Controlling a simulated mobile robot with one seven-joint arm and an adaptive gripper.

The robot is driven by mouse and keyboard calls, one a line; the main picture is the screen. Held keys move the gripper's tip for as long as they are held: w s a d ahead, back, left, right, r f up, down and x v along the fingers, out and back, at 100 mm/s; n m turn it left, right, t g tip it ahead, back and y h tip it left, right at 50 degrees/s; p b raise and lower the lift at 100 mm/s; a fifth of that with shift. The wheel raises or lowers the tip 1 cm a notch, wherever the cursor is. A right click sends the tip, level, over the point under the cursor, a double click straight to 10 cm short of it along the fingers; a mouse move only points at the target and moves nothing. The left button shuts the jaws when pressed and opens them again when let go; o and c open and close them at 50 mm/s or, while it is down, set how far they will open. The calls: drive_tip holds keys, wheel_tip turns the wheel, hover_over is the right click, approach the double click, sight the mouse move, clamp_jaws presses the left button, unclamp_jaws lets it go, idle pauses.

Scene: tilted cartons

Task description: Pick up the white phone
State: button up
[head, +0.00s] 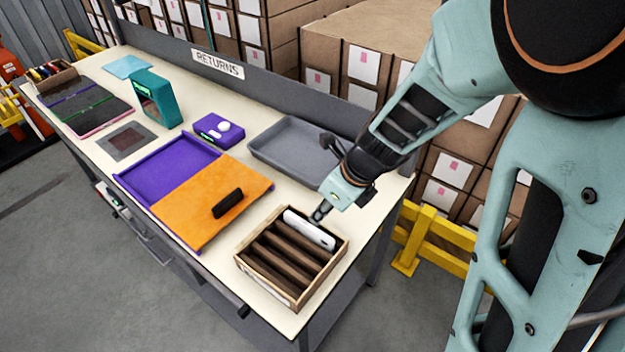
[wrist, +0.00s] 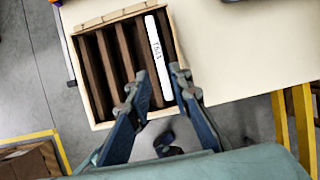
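The white phone (head: 309,230) stands on edge in the rightmost visible slot of a wooden slotted box (head: 290,293) at the near end of the table. It also shows in the wrist view (wrist: 157,57) as a long narrow white strip with small dark marks. My gripper (head: 319,215) is just above the box's far right side, by the phone. In the wrist view my gripper (wrist: 158,90) is open, with one finger on each side of the phone's near end. I cannot tell whether either finger touches it.
The box has several dark dividers. A grey tray (head: 310,146), an orange mat (head: 200,222) with a black block (head: 227,204), a purple tray (head: 170,168) and a purple device (head: 219,130) lie on the table (head: 262,296). Cartons and a yellow rail (head: 435,240) stand behind.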

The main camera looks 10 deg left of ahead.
sight(309, 225)
drive_tip(key=b+x, duration=0.1)
drive_tip(key=x, duration=0.2)
drive_tip(key=shift+w+f, duration=0.1)
drive_tip(key=shift+f, duration=0.15)
drive_tip(key=b+x, duration=0.2)
drive_tip(key=x, duration=0.3)
drive_tip(key=shift+a, duration=0.15)
clamp_jaws()
